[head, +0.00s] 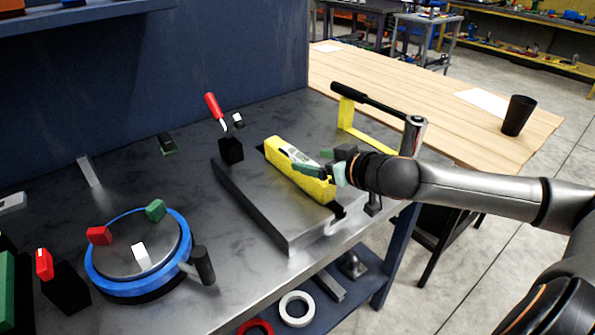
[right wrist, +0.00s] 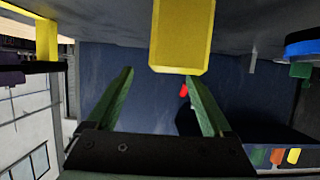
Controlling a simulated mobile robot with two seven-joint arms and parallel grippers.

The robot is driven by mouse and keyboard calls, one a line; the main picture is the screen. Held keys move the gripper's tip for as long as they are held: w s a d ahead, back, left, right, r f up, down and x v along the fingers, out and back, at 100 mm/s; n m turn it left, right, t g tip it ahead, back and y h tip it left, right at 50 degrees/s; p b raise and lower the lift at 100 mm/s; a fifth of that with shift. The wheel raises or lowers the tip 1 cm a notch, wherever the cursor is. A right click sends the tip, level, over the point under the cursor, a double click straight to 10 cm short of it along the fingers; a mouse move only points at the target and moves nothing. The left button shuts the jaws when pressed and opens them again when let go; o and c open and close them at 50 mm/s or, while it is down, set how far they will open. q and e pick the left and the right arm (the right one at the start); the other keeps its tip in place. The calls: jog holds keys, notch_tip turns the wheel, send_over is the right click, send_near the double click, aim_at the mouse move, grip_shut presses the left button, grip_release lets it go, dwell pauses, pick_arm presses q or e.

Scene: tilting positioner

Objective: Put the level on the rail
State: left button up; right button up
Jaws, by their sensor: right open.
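The yellow level (head: 285,160), with a pale vial window on its top, lies lengthwise on the grey metal block with a dark slot (head: 240,200), which looks like the rail. The dark slot shows past the level's near end. My right gripper (head: 326,172) is at the level's near right part, its green fingers open. In the right wrist view the level's yellow end (right wrist: 180,40) shows beyond and partly above the spread fingers (right wrist: 160,78). I cannot tell whether they touch it. My left gripper is not in view.
A red-handled clamp (head: 214,108) stands at the block's far left corner. A blue-rimmed round turntable (head: 115,284) with coloured blocks is at the left. A black-handled yellow tool (head: 348,112) is behind my right gripper. A wooden table with a black cup (head: 518,115) is at the right.

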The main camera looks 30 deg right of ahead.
aim_at(300, 159)
jog(key=shift+w+a+f, duration=0.1)
jog(key=shift+w+a, duration=0.15)
jog(key=shift+a+p+x, duration=0.15)
jog(key=shift+p+x, duration=0.05)
jog(key=shift+x, duration=1.1)
jog(key=shift+a+p+x, duration=0.15)
jog(key=shift+x, duration=1.1)
jog(key=shift+f, duration=0.15)
grip_shut()
